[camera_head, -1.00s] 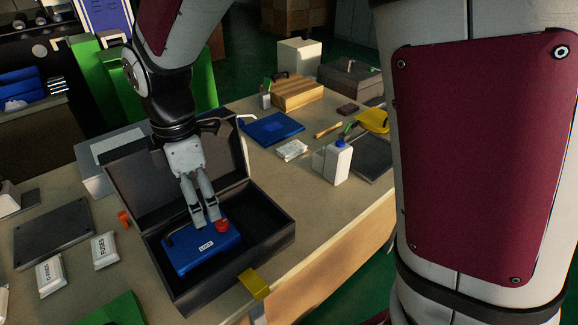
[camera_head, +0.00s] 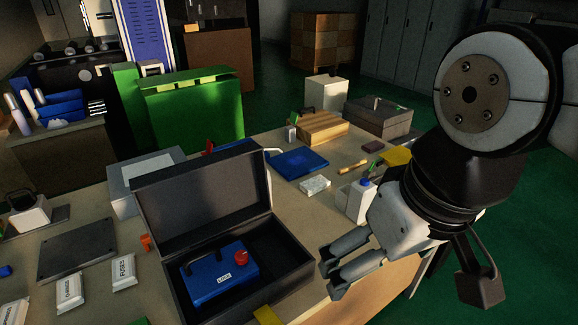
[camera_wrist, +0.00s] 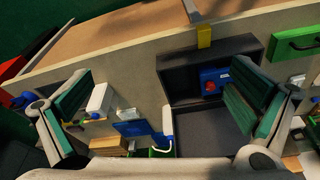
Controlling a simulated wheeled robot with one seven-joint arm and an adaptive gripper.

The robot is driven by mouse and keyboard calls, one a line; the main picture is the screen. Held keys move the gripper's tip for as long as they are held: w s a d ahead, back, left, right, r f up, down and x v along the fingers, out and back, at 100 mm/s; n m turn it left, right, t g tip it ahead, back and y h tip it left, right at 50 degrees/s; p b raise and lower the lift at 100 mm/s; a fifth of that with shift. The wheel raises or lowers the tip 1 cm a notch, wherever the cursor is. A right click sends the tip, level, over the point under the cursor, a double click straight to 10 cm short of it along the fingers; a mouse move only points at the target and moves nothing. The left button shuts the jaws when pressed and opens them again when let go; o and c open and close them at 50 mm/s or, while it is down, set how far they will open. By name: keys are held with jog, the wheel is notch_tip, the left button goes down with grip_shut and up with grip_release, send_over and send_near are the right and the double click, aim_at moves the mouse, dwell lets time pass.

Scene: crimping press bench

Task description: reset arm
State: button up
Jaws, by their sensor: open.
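My gripper (camera_head: 332,278) is open and empty, in the air to the right of the open black case in the head view. Its two fingers point to the lower left. The wrist view shows its green-padded fingers (camera_wrist: 158,108) wide apart, with nothing between the pads. The blue lock box (camera_head: 220,275) with a red knob and a "LOCK" label lies inside the black case (camera_head: 290,284), whose lid stands open. The box also shows in the wrist view (camera_wrist: 222,78), beyond the right finger.
A white bottle with a blue cap (camera_head: 358,200) stands close behind my gripper. Fuse packets (camera_head: 123,271) and a dark plate (camera_head: 76,250) lie to the left. A yellow piece (camera_head: 267,316) is at the case's front.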

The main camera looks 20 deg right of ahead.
notch_tip(320, 180, up, 7)
jog(key=t+p, duration=0.1)
jog(key=p, duration=0.4)
